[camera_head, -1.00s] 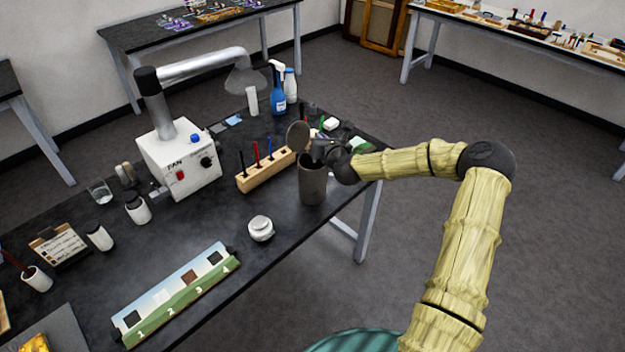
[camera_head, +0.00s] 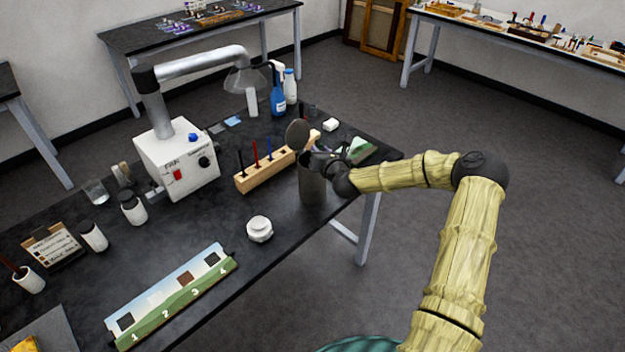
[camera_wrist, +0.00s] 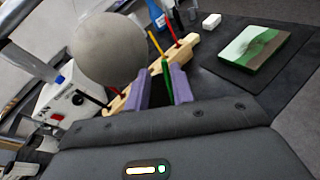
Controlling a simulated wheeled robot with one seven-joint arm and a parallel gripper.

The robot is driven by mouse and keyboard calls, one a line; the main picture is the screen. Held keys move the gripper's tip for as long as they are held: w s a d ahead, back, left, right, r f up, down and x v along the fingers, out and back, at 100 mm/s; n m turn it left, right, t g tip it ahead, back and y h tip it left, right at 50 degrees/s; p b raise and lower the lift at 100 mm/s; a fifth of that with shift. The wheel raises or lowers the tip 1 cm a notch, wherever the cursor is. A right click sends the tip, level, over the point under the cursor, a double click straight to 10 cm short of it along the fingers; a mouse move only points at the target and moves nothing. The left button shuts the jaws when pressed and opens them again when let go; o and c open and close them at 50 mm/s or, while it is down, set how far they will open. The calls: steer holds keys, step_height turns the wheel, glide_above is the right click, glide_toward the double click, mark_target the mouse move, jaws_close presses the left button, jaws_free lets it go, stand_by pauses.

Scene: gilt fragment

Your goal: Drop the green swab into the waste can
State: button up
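The waste can (camera_head: 312,185) is a dark grey cylinder near the table's right end. Its round lid (camera_head: 298,134) stands raised; the lid is the large grey disc (camera_wrist: 108,48) in the wrist view. My gripper (camera_head: 318,158) is at the can's mouth. In the wrist view its purple fingers (camera_wrist: 158,84) are apart, with dark space between them. The green swab (camera_wrist: 166,70) shows as a thin upright strip between them, close to the right finger. Its lower end is hidden, and I cannot tell whether it touches that finger or the can.
A wooden swab rack (camera_head: 264,172) with upright coloured sticks stands just left of the can. A white jar (camera_head: 260,229), a fan box (camera_head: 180,160) and a numbered panel (camera_head: 172,297) are further left. A painted green panel (camera_wrist: 262,46) lies beyond the can.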

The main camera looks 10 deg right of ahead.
stand_by(0.3)
steer(key=b+v, duration=0.4)
steer(key=v, duration=1.3)
steer(key=shift+s+a, duration=0.15)
steer(key=shift+s, duration=0.1)
steer(key=shift+w, duration=0.1)
